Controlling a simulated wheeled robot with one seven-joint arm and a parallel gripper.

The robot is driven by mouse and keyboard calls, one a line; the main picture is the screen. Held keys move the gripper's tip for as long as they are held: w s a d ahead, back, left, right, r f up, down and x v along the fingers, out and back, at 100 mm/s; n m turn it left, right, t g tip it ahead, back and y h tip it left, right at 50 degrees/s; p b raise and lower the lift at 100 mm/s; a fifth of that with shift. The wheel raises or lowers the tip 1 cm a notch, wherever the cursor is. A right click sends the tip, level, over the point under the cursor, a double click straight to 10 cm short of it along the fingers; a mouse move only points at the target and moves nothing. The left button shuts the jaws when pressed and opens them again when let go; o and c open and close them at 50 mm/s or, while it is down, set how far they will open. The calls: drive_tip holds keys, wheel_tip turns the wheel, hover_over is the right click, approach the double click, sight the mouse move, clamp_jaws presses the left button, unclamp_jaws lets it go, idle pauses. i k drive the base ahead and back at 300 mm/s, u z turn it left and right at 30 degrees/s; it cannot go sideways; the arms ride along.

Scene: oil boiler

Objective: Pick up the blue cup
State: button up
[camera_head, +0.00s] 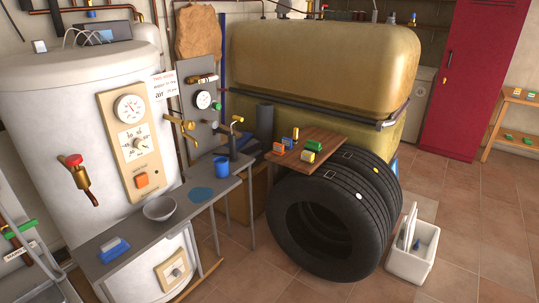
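The blue cup (221,166) stands upright on a narrow grey table (178,222), near the table's far right end. It is small in the picture, and I cannot tell if anything is in it. A flat blue round piece (201,195) lies on the table in front of the cup, to its lower left. A dark fixture with a brass-coloured top (234,140) rises just behind and to the right of the cup. My gripper is not in view.
A grey bowl (160,208) and a blue-and-white item (114,249) share the table. A white boiler (75,130) stands behind it. Tyres (318,226) with a wooden board on top stand to the right. Tiled floor (470,250) is open at right.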

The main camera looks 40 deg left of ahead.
sight(222, 167)
drive_tip(key=u, duration=0.5)
drive_tip(key=i, duration=1.4)
drive_tip(key=u, duration=2)
drive_tip(key=i, duration=1.25)
drive_tip(key=u, duration=0.65)
